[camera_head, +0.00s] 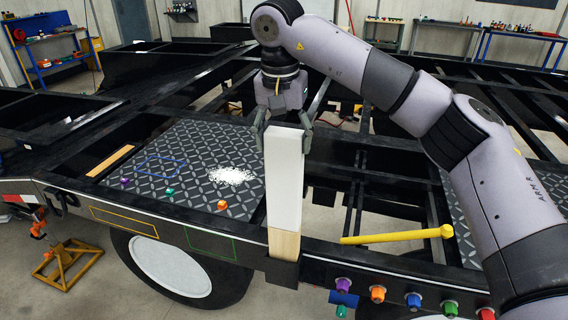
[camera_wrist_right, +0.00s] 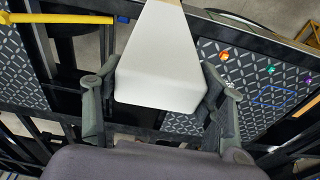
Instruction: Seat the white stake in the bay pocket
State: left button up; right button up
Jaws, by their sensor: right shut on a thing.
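The white stake (camera_head: 284,185) stands near upright at the trailer's front side rail, white above with a bare wood lower end (camera_head: 284,245). My right gripper (camera_head: 283,135) is shut on its top end, one finger on each side. In the right wrist view the stake (camera_wrist_right: 162,60) runs away from between the fingers of the gripper (camera_wrist_right: 160,92). The stake's foot meets a dark block on the rail (camera_head: 281,271), which looks like the bay pocket. The pocket's mouth is hidden, so I cannot tell how deep the foot sits. My left gripper is out of view.
Several coloured knobs (camera_head: 413,300) line the rail's front. The patterned deck plate (camera_head: 190,165) to the left holds white grains (camera_head: 231,175) and small coloured pieces. Open frame gaps lie behind the stake.

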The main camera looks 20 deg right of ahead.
aim_at(284, 161)
jog(key=shift+s+f, duration=0.1)
jog(key=shift+f, duration=0.35)
notch_tip(284, 161, down, 4)
jog(key=shift+f+p, duration=0.2)
jog(key=shift+p, duration=0.25)
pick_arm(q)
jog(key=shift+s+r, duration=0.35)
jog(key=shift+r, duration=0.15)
pick_arm(e)
jog(key=shift+f, duration=0.25)
jog(key=o, duration=2)
jog(key=shift+f, duration=0.1)
jog(key=shift+c, duration=0.2)
jog(key=shift+r, duration=0.35)
pick_arm(q)
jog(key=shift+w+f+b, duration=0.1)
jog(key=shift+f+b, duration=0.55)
jog(key=shift+b, duration=0.05)
pick_arm(e)
jog(key=r, duration=0.3)
jog(key=s+r, duration=0.1)
jog(key=r, duration=0.3)
jog(key=a+r, duration=0.1)
jog(key=r, duration=0.3)
jog(key=shift+s+r, duration=0.2)
jog(key=shift+s, duration=0.05)
